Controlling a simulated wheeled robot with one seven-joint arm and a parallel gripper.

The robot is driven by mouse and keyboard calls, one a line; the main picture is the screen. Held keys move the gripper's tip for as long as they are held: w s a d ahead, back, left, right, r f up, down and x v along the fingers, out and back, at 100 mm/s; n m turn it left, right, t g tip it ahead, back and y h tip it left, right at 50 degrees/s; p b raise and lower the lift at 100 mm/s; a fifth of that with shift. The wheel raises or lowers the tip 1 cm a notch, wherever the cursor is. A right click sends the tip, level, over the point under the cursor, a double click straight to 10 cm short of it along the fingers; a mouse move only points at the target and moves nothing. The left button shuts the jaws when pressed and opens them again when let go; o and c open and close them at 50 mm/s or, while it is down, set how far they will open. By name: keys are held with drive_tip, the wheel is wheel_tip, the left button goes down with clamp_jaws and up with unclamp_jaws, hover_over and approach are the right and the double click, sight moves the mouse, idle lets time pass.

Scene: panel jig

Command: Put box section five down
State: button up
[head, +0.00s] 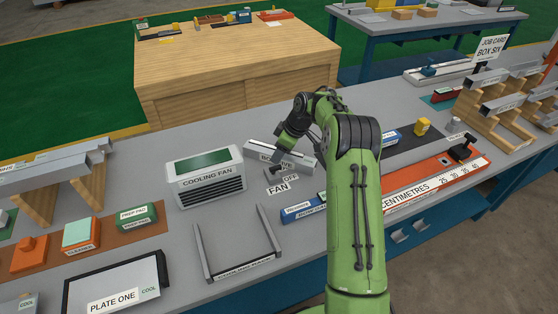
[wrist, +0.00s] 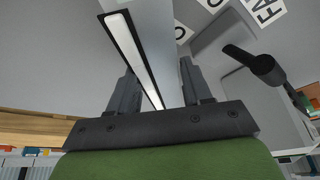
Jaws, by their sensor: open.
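Box section five (head: 304,162), a grey bar with a partly hidden "BO…" label, is on the grey bench behind the FAN switch, right of the cooling fan (head: 205,174). My gripper (head: 284,152) is at the bar, and its own arm hides part of it. In the wrist view the bar (wrist: 150,40) runs between my two fingers (wrist: 160,82), which stand apart on either side. The jaws are open. I cannot tell whether either finger touches the bar. The empty U-shaped rack (head: 242,272) lies in front of the fan.
The fan switch (head: 275,174), with an OFF label, stands close in front of the bar, and a dark lever (wrist: 262,66) shows beside my gripper. A blue block (head: 298,211) and an orange centimetre rule (head: 425,193) lie to the right. The bench behind the bar is clear.

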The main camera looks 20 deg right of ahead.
drive_tip(key=shift+r, duration=0.15)
drive_tip(key=shift+c, duration=0.3)
drive_tip(key=shift+r, duration=0.1)
clamp_jaws()
